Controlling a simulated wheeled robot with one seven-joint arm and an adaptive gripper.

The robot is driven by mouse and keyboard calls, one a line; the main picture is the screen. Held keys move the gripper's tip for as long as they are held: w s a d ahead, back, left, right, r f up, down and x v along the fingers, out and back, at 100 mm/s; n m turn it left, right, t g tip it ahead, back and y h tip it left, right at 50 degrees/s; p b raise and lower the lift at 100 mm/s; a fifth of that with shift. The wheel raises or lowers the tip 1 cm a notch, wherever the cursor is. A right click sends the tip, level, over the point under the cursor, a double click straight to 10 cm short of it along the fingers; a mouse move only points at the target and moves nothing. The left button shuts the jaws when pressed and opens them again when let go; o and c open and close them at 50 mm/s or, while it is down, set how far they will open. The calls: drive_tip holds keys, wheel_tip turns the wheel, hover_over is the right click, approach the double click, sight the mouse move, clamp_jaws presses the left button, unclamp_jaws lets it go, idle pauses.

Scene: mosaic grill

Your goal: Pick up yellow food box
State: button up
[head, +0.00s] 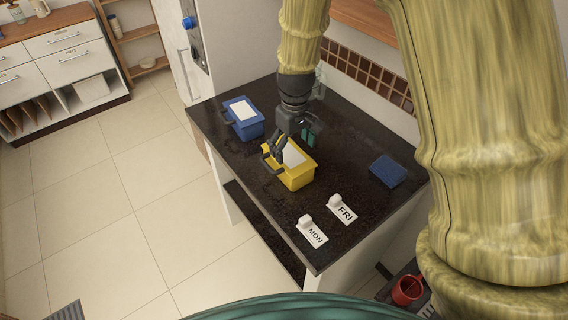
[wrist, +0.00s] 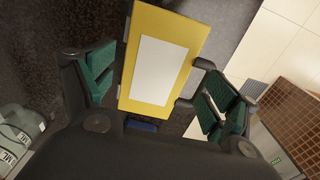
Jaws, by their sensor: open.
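The yellow food box (head: 300,178), with a white label on its lid and a dark handle on its left side, stands on the dark counter (head: 235,160). My gripper (head: 293,140) is open above the back part of the box and hides some of it. In the wrist view, the yellow food box (wrist: 168,22) lies between the two spread fingers of my gripper (wrist: 160,88). The teal pads are on either side of it. I cannot tell whether either finger touches the box.
A blue box (head: 243,118) with a white label stands behind and left. A flat blue item (head: 387,171) lies to the right. A MON tag (head: 312,232) and a FRI tag (head: 343,209) are near the front. The tiled wall (head: 365,77) borders the counter's back.

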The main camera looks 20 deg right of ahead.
sight(290, 157)
drive_tip(key=shift+s+d, duration=0.1)
drive_tip(key=shift+s, duration=0.2)
drive_tip(key=w+f, duration=0.1)
drive_tip(key=f, duration=0.1)
drive_tip(key=w+f+p, duration=0.1)
drive_tip(key=w, duration=0.1)
drive_tip(key=shift+w+a+f, duration=0.3)
drive_tip(key=shift+a+f, duration=0.05)
drive_tip(key=shift+a, duration=0.05)
drive_tip(key=shift+f+p, duration=0.3)
drive_tip(key=shift+p, duration=0.15)
drive_tip(key=shift+s+f+p, duration=0.25)
drive_tip(key=shift+s+f, duration=0.05)
drive_tip(key=shift+s, duration=0.2)
drive_tip(key=shift+s+f+p, duration=0.2)
drive_tip(key=shift+s+f, duration=0.1)
drive_tip(key=shift+s, duration=0.2)
drive_tip(key=shift+d+f, duration=0.15)
drive_tip(key=shift+f, duration=0.1)
drive_tip(key=shift+w+f, duration=0.6)
drive_tip(key=shift+f, duration=0.05)
drive_tip(key=shift+s+a+r, duration=0.15)
drive_tip(key=shift+a+r, duration=0.05)
drive_tip(key=shift+c, duration=0.3)
drive_tip(key=shift+s+r, duration=0.15)
drive_tip(key=shift+s, duration=0.05)
drive_tip(key=c, duration=0.4)
drive_tip(key=shift+w+d, duration=0.1)
drive_tip(key=c, duration=0.5)
